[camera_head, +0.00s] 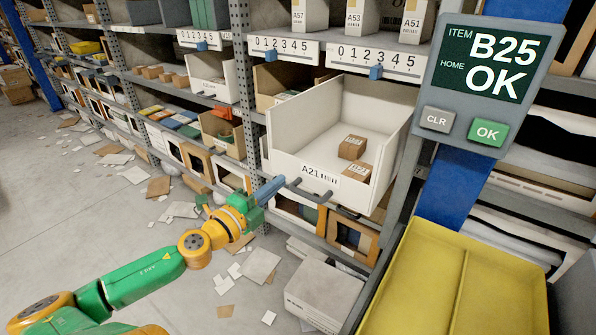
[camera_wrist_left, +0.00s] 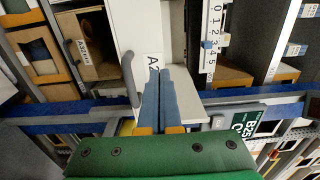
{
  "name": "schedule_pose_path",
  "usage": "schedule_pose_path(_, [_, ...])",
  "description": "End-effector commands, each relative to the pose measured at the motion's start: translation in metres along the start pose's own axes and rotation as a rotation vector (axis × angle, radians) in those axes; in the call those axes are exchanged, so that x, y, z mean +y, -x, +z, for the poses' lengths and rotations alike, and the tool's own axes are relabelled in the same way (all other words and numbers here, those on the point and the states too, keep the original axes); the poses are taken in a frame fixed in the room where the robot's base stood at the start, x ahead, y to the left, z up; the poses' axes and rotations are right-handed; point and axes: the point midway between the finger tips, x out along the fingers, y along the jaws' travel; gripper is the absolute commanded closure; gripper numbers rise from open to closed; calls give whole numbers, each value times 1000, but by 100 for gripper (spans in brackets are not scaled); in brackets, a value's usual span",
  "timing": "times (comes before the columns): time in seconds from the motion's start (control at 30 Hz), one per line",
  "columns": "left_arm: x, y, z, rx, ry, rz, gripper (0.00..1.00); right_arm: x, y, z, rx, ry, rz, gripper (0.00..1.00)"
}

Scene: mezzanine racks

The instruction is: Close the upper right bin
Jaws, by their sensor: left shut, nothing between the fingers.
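The white bin labelled A21 (camera_head: 285,150) is pulled out of the rack, with two small cardboard boxes (camera_head: 352,147) inside. Its dark handle (camera_head: 310,195) runs along the lower front. My left gripper (camera_head: 277,184) is shut and empty, its blue-grey fingertips close to the bin's front by the left end of the handle. In the left wrist view my left gripper (camera_wrist_left: 165,72) overlaps the bin's label, with the grey handle (camera_wrist_left: 129,78) just left of the fingers. I cannot tell whether the fingertips touch the bin. My right gripper is not in view.
A sign showing B25 OK (camera_head: 490,75) stands right of the bin, above a yellow tote (camera_head: 400,280). Another white bin (camera_head: 208,78) sticks out further left. Lower bins line the rack below. Paper and cardboard scraps litter the open floor at left.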

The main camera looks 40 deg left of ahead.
Motion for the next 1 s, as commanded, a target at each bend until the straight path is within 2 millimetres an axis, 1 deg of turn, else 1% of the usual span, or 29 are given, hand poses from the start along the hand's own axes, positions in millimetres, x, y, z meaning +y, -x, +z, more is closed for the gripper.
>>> schedule_pose_path(0.03, [0, -11, 0, 1, -10, -4, 100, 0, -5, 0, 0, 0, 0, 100])
schedule_pose_path(0.1, [3, -26, 0, 3, -5, -5, 100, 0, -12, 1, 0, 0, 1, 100])
schedule_pose_path(0.2, [2, -44, 0, -1, -2, -5, 100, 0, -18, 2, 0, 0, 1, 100])
schedule_pose_path(0.27, [1, -52, 2, -5, -5, -5, 100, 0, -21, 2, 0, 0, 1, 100])
schedule_pose_path(0.4, [0, -64, 2, -8, 2, -2, 100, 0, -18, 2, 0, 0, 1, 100])
schedule_pose_path(0.6, [1, -72, 2, -5, 1, 2, 100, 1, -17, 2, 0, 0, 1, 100])
schedule_pose_path(1.0, [1, -73, 1, -5, 1, 1, 100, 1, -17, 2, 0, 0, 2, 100])
